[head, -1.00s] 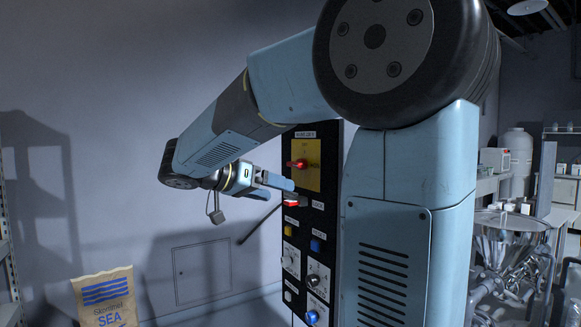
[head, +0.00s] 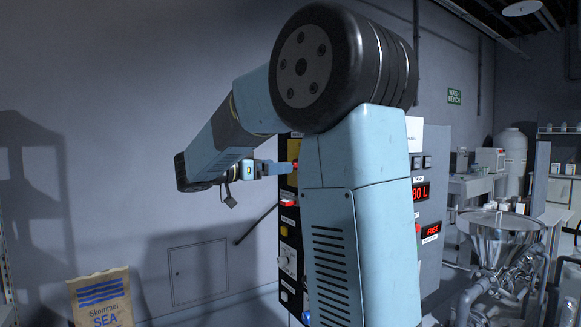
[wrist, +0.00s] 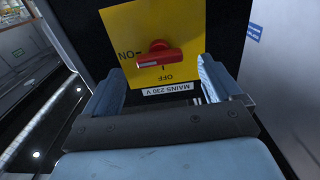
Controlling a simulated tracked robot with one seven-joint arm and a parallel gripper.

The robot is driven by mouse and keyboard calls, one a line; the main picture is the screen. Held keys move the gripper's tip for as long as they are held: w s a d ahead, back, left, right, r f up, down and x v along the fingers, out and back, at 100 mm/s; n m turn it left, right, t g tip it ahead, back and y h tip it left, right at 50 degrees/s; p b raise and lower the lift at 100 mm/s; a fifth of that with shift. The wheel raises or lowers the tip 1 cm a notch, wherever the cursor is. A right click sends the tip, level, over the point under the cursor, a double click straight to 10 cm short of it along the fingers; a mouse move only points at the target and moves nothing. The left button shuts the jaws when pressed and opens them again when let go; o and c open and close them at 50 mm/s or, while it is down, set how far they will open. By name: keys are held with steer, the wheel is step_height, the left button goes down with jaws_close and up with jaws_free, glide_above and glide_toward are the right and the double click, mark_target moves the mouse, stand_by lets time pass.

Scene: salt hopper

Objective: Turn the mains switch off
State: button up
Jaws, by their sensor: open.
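The mains switch is a red handle (wrist: 158,57) on a yellow plate (wrist: 185,25), seen in the wrist view. The plate's lettering appears upside down there, with ON at the left and OFF below the handle. The handle lies nearly level, slightly tilted, its left end towards ON. A MAINS 230 V label (wrist: 168,89) is below the plate. My gripper (wrist: 160,72) is open, a finger on either side of the handle's line, with no visible contact. In the head view, my gripper (head: 285,168) is at the switch, and my arm hides most of the plate.
The black control panel (head: 291,222) carries other knobs and buttons below the switch, partly hidden by my arm. Red displays (head: 421,193) are on its right part. A steel hopper (head: 505,232) stands at the right, and a paper sack (head: 103,300) at the lower left.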

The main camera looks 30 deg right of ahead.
steer(key=shift+w+d, duration=0.1)
steer(key=shift+d, duration=2.75)
steer(key=shift+c, duration=0.4)
steer(key=c, duration=1)
steer(key=shift+o, duration=0.2)
